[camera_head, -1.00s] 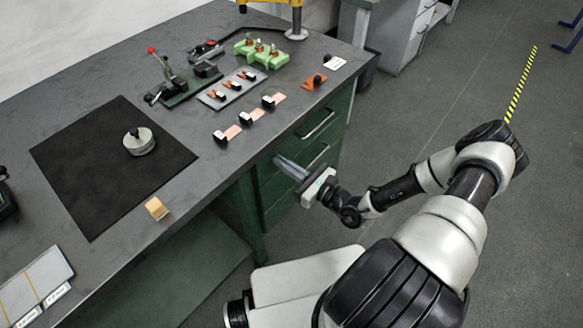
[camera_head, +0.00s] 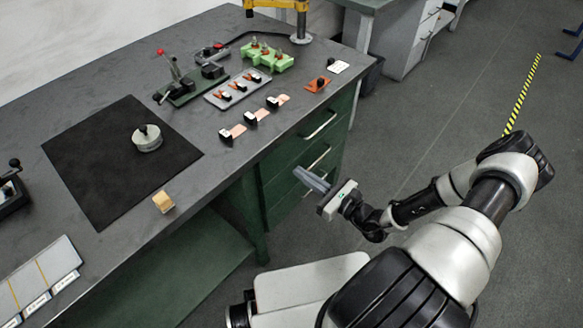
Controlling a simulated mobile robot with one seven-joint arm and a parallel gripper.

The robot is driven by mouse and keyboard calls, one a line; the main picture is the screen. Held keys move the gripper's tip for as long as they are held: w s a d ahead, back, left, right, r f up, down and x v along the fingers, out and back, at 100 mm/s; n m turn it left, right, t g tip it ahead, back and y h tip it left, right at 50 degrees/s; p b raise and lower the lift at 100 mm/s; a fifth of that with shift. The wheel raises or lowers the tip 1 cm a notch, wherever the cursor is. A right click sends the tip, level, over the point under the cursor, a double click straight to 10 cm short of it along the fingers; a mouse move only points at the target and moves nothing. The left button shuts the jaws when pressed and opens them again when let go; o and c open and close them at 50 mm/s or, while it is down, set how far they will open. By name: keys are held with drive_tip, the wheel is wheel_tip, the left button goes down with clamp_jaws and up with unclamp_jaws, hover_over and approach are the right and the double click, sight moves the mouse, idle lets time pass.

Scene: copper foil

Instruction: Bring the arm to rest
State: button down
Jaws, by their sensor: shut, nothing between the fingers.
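My gripper (camera_head: 311,180) is shut and empty. It hangs in the air in front of the green drawers (camera_head: 296,176), off the front edge of the workbench (camera_head: 215,185), with its fingers pointing up and left toward the bench. It appears apart from the drawers. My arm (camera_head: 408,210) is bent and reaches out over the floor from the lower right of the view.
On the bench stand a black mat (camera_head: 95,175) with a round metal weight (camera_head: 147,138), a wooden block (camera_head: 163,202), a toggle clamp (camera_head: 180,80), a grey tray (camera_head: 238,88), copper foil pieces (camera_head: 233,132) and a green holder (camera_head: 267,56). The floor (camera_head: 440,100) at right is clear.

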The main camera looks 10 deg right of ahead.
drive_tip(key=v, duration=0.7)
drive_tip(key=s+a+r+n+g+h, duration=0.2)
drive_tip(key=s+a+r+n+g, duration=0.1)
drive_tip(key=r+n+g, duration=0.3)
drive_tip(key=s+a+r+n+g+h, duration=0.1)
drive_tip(key=s+a+r+n+g, duration=0.1)
drive_tip(key=r+n+g, duration=0.5)
drive_tip(key=s+a+r+n+g+h, duration=0.2)
drive_tip(key=s+a+r+n+g, duration=0.1)
drive_tip(key=r+n, duration=0.6)
drive_tip(key=s+d+r+n+t+h+p, duration=0.1)
drive_tip(key=r+p, duration=0.6)
drive_tip(key=r, duration=0.8)
drive_tip(key=s+d+r+n+t+h+p, duration=0.1)
drive_tip(key=s+r+n+t+h+p, duration=0.3)
drive_tip(key=r, duration=1.2)
drive_tip(key=s+n+t+p, duration=0.1)
drive_tip(key=t+p, duration=0.1)
drive_tip(key=p, duration=0.2)
drive_tip(key=shift+n+h, duration=0.3)
drive_tip(key=shift+a, duration=0.15)
